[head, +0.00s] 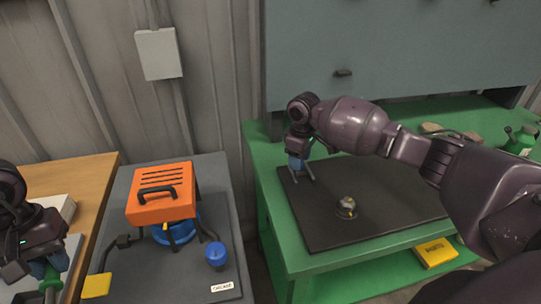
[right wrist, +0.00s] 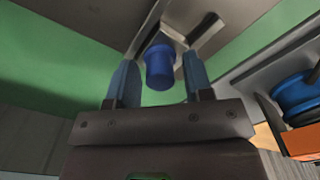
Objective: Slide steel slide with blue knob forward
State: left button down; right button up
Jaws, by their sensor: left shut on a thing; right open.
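The blue knob (right wrist: 160,68) shows in the right wrist view, between the two fingers of my right gripper (right wrist: 159,60). The fingers are open, with a gap on each side of the knob. Light grey metal of the steel slide (right wrist: 205,32) shows behind the knob. In the head view my right gripper (head: 301,175) points down at the back left of the dark mat; I cannot make out the slide and knob there. My left gripper (head: 44,268) is at the lower left edge, shut on a green-handled thing (head: 52,283), mostly hidden.
The dark mat (head: 390,212) lies on a green bench (head: 275,190), with a small round metal piece (head: 346,206) on it. To the left, an orange cover (head: 162,205) stands over a blue part on a grey board (head: 190,285), beside a blue cylinder (head: 216,255).

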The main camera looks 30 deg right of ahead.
jog(key=c, duration=0.7)
pick_arm(q)
jog(key=shift+r, duration=0.1)
